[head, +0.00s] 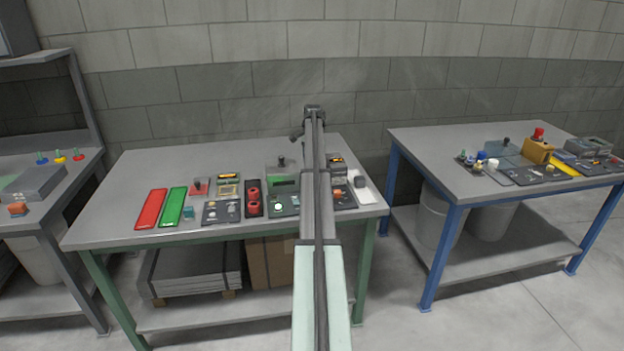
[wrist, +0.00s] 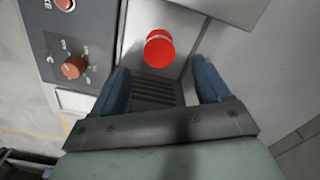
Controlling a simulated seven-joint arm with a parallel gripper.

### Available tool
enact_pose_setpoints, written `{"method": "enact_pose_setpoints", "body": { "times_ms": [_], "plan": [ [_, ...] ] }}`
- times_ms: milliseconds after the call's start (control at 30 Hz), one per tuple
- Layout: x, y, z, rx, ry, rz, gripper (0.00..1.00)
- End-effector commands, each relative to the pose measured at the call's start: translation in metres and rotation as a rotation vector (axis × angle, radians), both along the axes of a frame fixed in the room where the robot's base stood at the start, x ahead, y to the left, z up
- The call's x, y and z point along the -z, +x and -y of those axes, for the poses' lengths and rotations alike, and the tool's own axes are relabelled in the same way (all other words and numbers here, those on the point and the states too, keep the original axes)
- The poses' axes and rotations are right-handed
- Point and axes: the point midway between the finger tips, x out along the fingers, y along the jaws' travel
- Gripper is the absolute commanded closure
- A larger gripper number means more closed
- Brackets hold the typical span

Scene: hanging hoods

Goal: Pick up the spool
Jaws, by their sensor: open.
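In the wrist view a round, short red piece (wrist: 159,48) with a pale line at its rim stands on a light grey surface. I cannot tell for sure whether it is the spool. My gripper (wrist: 160,66) is open, with its two blue fingers wide apart and nothing held between them. The red piece lies near the fingertips, roughly midway between them, and no finger visibly touches it. In the head view my arm reaches up across the middle table; its fingers cannot be made out there. No thing in the head view is clearly a spool.
A dark panel with an orange knob (wrist: 73,67) and a red button (wrist: 64,4) is left of my fingers. The middle table (head: 120,215) holds red and green strips and several control boxes. The right table (head: 415,150) holds more parts. Bare floor lies between them.

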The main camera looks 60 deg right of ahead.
Motion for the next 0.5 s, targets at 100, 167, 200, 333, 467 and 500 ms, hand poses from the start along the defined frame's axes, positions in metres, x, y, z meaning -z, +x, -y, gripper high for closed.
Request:
{"method": "enact_pose_setpoints", "body": {
  "times_ms": [100,167,200,333,467,500],
  "plan": [
    [0.012,0.0,0.0,0.0,0.0,0.0,0.24],
    [0.015,0.0,0.0,-0.001,0.0,0.001,0.24],
    [0.016,0.0,0.0,-0.001,0.0,0.001,0.24],
    [0.024,0.0,-0.001,-0.001,0.0,0.001,0.24],
    [0.04,0.0,-0.003,-0.001,0.001,-0.001,0.24],
    [0.045,0.0,-0.003,-0.001,0.001,-0.001,0.24]
  ]
}}
